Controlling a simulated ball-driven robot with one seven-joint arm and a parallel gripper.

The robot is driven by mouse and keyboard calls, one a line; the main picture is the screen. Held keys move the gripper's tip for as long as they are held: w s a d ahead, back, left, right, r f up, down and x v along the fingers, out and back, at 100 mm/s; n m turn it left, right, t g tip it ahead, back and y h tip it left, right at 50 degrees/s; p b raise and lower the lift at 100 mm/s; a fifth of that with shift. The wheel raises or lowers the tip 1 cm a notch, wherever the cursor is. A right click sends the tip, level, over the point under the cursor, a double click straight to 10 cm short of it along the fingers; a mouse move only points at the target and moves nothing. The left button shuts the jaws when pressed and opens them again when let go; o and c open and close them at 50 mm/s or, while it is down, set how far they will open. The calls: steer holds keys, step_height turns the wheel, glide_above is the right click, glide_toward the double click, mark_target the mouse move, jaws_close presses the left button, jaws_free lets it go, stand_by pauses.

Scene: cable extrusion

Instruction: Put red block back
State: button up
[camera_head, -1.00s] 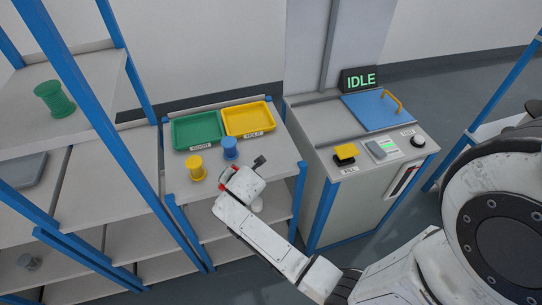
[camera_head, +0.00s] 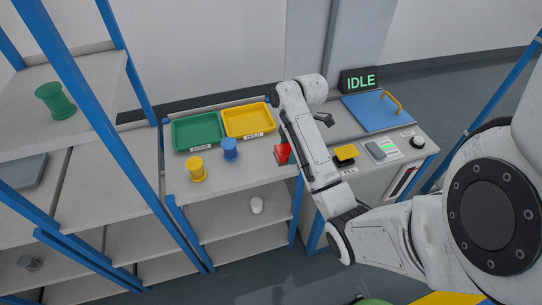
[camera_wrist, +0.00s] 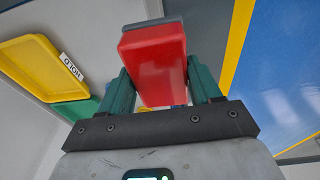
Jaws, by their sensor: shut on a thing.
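The red block (camera_wrist: 153,65) fills the middle of the wrist view, with a grey part at its far end. My gripper (camera_wrist: 157,78) is shut on it, a green finger on each side. In the head view the red block (camera_head: 283,153) shows beside my arm, near the right end of the shelf top with the trays. My arm hides most of the gripper there, and its height above the top cannot be told.
A green tray (camera_head: 177,136) and a yellow HOLD tray (camera_head: 271,122) stand at the back. A yellow spool (camera_head: 196,170) and a blue spool (camera_head: 230,149) stand before them. The machine (camera_head: 408,137) at right has a blue lid (camera_head: 375,112) and reads IDLE.

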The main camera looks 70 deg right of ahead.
steer(key=w+d+f+b, duration=0.1)
steer(key=w+d+f, duration=0.1)
steer(key=w+f, duration=0.1)
steer(key=w+d+f, duration=0.2)
steer(key=w, duration=0.1)
steer(key=w+d+f+b, duration=0.1)
steer(key=w+d+f, duration=0.1)
steer(key=w+f, duration=0.1)
steer(key=shift+d+f+b, duration=0.3)
steer(key=shift+d+f, duration=0.15)
steer(key=shift+f, duration=1.55)
steer(key=o, duration=1.4)
